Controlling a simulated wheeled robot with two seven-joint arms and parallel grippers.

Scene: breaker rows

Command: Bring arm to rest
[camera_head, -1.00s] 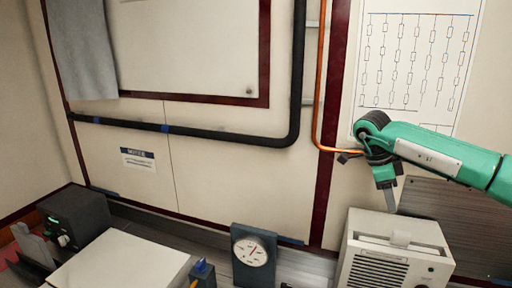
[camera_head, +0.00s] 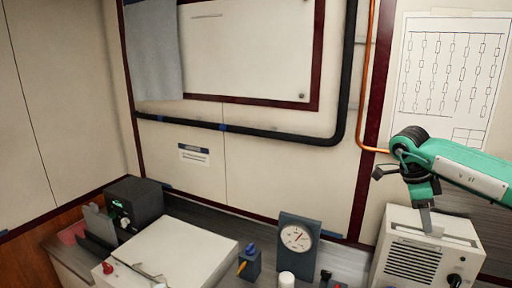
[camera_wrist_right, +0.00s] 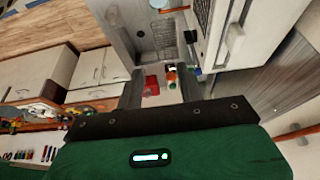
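My right arm is green and comes in from the right in the head view. Its right gripper (camera_head: 426,222) points down, in front of or over the top of a beige vented box (camera_head: 413,258); whether it touches the box cannot be told. In the right wrist view the two dark fingers of this gripper (camera_wrist_right: 161,78) stand apart with a gap between them. Nothing is seen held. My left arm and gripper are not in view.
A dial gauge (camera_head: 297,240) stands left of the vented box. A pale flat-topped box (camera_head: 180,254) and a black unit (camera_head: 135,201) stand farther left. An orange cable (camera_head: 368,70) and a black pipe (camera_head: 270,135) run on the wall. A chart (camera_head: 448,75) hangs behind the arm.

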